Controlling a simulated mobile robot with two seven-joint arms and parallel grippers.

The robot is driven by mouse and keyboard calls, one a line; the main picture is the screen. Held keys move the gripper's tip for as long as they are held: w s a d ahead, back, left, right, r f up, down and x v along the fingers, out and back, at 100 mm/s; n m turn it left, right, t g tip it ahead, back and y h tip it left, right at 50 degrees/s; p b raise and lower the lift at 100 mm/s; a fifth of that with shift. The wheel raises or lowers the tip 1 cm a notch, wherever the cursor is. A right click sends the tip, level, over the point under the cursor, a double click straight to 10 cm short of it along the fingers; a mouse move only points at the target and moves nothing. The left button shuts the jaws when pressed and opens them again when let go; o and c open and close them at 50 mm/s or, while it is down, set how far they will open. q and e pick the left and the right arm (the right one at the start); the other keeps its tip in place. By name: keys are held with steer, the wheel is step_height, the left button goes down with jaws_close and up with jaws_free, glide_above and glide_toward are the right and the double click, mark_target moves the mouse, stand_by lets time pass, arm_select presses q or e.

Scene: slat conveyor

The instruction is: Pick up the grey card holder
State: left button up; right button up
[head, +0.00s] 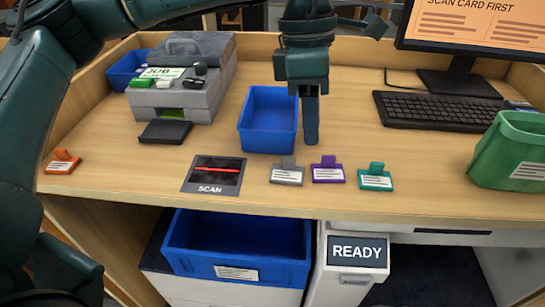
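The grey card holder (286,176) lies on the desk's front part, with its clip tab pointing back and a white label on its face. It is just left of the purple card holder (327,174). A teal card holder (376,181) lies further right, and an orange card holder (63,163) lies at the far left. My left gripper (311,142) points down behind the grey and purple holders, apart from the grey one. Its fingers show as one narrow shape, so I cannot tell whether they are open. My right gripper is not in view.
A blue bin (254,148) stands left of my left gripper. The scan pad (214,174) lies left of the grey holder. A grey machine (182,100), keyboard (437,110), monitor (452,84) and green pouch (510,150) surround the area. A larger blue bin (237,268) sits below the desk edge.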

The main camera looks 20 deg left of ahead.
arm_select(q)
step_height(320, 180, up, 2)
steer(key=t+y, duration=0.1)
steer(key=y, duration=0.1)
glide_above(289, 157)
steer(key=f, duration=0.7)
steer(key=shift+s+a+f, duration=0.15)
steer(key=shift+s+a, duration=0.15)
steer(key=shift+s, duration=0.1)
steer(key=f, duration=0.2)
steer(key=f+p, duration=0.1)
steer(key=f, duration=0.1)
steer(key=shift+w+d, duration=0.25)
steer(key=shift+w, duration=0.1)
steer(key=shift+f, duration=0.6)
steer(key=shift+c, duration=0.5)
jaws_close()
